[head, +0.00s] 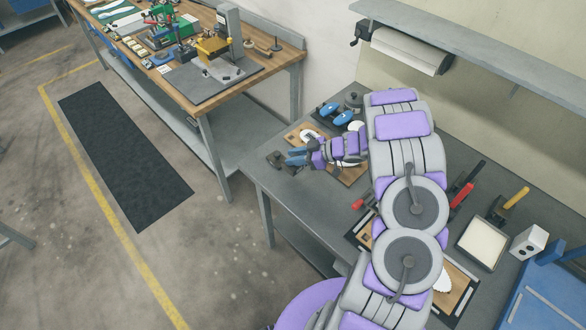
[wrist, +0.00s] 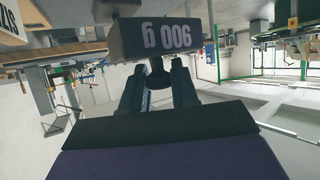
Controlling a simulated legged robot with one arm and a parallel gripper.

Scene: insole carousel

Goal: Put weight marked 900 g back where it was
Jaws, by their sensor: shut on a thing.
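The weight marked 900 g is a dark block with pale lettering that shows upside down in the wrist view (wrist: 165,39). My gripper (wrist: 157,72) is shut on it; the two fingers close on a narrow dark part beside the block. In the head view my gripper (head: 298,157) is over the left end of the grey bench (head: 262,178). Dark shapes show at its fingertips there; they are too small to tell the weight from anything under it. I cannot tell from these frames whether the weight touches a surface.
Wooden boards (head: 352,176), blue-topped pieces (head: 342,118) and a dark round piece (head: 353,99) are close to my gripper. A red-handled tool (head: 462,195), a white tray (head: 482,244) and a blue box (head: 548,298) are at right. A wooden workbench (head: 278,62) stands at left behind a gap.

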